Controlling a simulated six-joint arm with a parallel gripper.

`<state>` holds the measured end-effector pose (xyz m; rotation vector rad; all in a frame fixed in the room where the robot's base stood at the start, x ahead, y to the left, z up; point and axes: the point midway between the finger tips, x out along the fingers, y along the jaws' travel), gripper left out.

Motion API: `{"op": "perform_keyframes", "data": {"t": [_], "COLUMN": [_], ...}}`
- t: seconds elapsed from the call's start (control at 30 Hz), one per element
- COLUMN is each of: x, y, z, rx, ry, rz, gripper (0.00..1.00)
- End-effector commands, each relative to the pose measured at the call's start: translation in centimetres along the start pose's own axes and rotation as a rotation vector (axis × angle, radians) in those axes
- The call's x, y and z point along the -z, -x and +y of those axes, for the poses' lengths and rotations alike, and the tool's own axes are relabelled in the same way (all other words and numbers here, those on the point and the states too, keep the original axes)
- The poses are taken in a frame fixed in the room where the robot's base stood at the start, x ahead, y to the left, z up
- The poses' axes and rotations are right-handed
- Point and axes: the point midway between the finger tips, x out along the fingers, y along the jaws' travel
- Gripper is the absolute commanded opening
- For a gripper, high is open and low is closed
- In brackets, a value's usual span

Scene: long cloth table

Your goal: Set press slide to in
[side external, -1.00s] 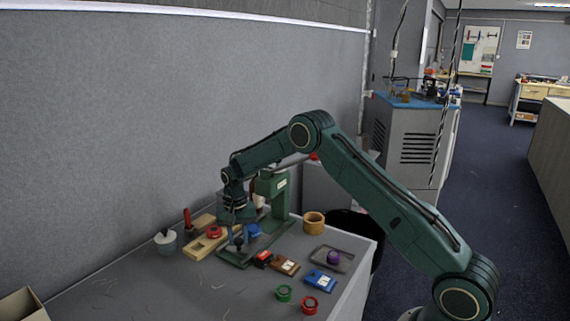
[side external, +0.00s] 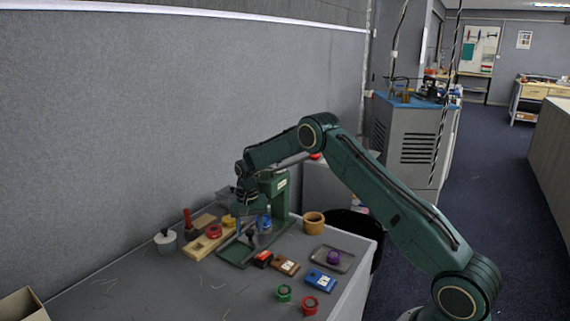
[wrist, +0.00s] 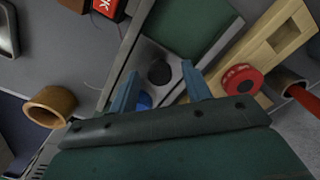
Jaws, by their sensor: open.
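The green press (side external: 275,202) stands on the table, with its flat base (side external: 236,255) reaching toward the front left. Its slide is a grey metal plate (wrist: 176,58) with a black knob (side external: 251,234), which also shows in the wrist view (wrist: 160,72). The slide sits near the column end of the base. A blue piece (side external: 264,222) is on the slide, partly hidden by a finger in the wrist view. My gripper (side external: 252,218) is open just above the knob; in the wrist view its fingers (wrist: 159,78) appear either side of the knob. Contact cannot be told.
A wooden block (side external: 208,242) with a red ring (side external: 214,231) lies left of the base. A red and black box (side external: 263,259), brown and blue cards, a tray (side external: 332,258) with a purple knob and a wooden ring (side external: 314,222) lie to the right.

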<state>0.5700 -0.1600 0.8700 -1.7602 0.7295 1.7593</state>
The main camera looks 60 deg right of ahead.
Motion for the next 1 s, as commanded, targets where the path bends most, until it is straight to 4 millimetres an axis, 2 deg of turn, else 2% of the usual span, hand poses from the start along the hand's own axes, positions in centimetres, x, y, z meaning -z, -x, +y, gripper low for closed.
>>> {"op": "perform_keyframes", "data": {"t": [0.17,0.37,1.0], "x": [0.0,0.0,0.1], "y": [0.3,1.8,11.8], "z": [0.0,0.0,0.0], "rx": [0.001,0.001,0.002], "ry": [0.000,0.000,0.000], "rz": [0.001,0.001,0.003], "gripper": [0.48,0.48,0.48]}}
